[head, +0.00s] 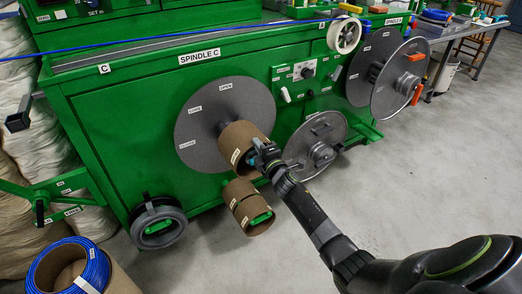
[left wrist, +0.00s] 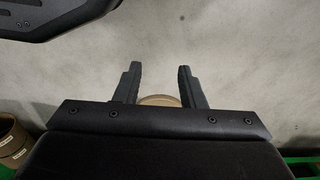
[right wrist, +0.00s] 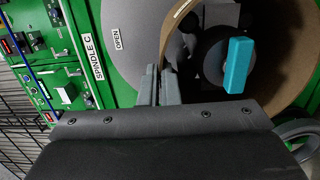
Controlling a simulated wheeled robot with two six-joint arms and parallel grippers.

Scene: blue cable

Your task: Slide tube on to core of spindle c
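Spindle C's grey disc (head: 203,120) stands on the front of the green machine, and part of its grey core (head: 222,127) shows beside the tube. The brown cardboard tube (head: 238,136) is at the core, its open end facing out. In the right wrist view, a dark core end with a teal handle (right wrist: 237,65) shows inside the tube (right wrist: 283,85); how far the tube sits along the core is unclear. My right gripper (head: 260,157) is shut on the tube's rim, its fingers (right wrist: 160,84) close together there. My left gripper (left wrist: 159,84) is open and empty.
Another grey spindle disc (head: 316,140) is to the right. A blue cable coil (head: 68,268) stands at lower left, a dark ring (head: 158,222) near the machine's base. The grey floor (head: 440,165) at right is clear.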

